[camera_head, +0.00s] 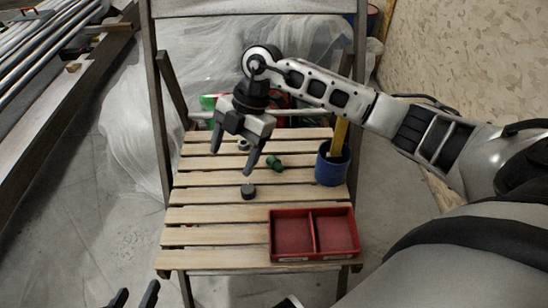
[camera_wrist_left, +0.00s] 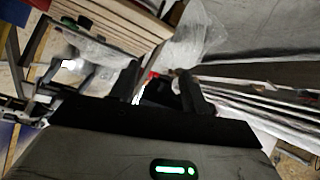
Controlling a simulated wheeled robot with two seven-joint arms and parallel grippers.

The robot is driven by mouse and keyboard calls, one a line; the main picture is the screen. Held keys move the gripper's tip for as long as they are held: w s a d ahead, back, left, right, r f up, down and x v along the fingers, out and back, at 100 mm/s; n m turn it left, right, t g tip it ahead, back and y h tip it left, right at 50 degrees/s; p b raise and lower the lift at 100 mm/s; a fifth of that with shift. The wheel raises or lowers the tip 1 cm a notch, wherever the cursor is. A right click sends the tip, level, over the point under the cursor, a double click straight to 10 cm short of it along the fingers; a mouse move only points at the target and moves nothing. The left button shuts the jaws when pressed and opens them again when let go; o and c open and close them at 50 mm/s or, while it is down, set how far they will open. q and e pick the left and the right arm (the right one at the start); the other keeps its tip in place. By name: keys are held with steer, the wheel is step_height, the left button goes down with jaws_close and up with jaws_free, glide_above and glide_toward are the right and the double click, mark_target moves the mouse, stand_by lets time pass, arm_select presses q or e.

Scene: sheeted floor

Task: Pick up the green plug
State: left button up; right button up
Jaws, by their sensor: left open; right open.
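The green plug (camera_head: 275,162) lies on the wooden slatted seat (camera_head: 205,214) in the head view. My right gripper (camera_head: 233,161) is open above the seat, with its fingers pointing down. In the picture its right fingertip is just left of the plug; I cannot tell how high it is above the slats. My left gripper (camera_head: 134,296) is open at the bottom left, away from the seat.
A black round part (camera_head: 248,191) and a small grey part (camera_head: 243,144) lie near the plug. A blue cup (camera_head: 332,170) holding something yellow stands to the right. A red two-compartment tray (camera_head: 314,255) sits at the front right. The seat's front left is clear.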

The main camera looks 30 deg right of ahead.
steer(key=w+d+r+m+h, duration=0.3)
steer(key=d+m+h, duration=0.15)
steer(key=d, duration=0.75)
steer(key=b, duration=0.2)
glide_above(275, 160)
steer(key=shift+h, duration=0.35)
step_height(275, 160, down, 9)
steer(key=shift+s+a+r, duration=0.1)
steer(key=shift+f, duration=0.35)
steer(key=shift+f+b, duration=0.35)
steer(key=shift+f, duration=0.4)
step_height(275, 160, down, 4)
steer(key=shift+r+b, duration=0.15)
steer(key=shift+b, duration=0.8)
steer(key=shift+f, duration=0.25)
arm_select(q)
steer(key=r+t, duration=0.1)
steer(key=d+r+t+h, duration=0.1)
steer(key=shift+d+r, duration=0.1)
steer(key=shift+r, duration=0.2)
arm_select(e)
steer(key=c, duration=1.1)
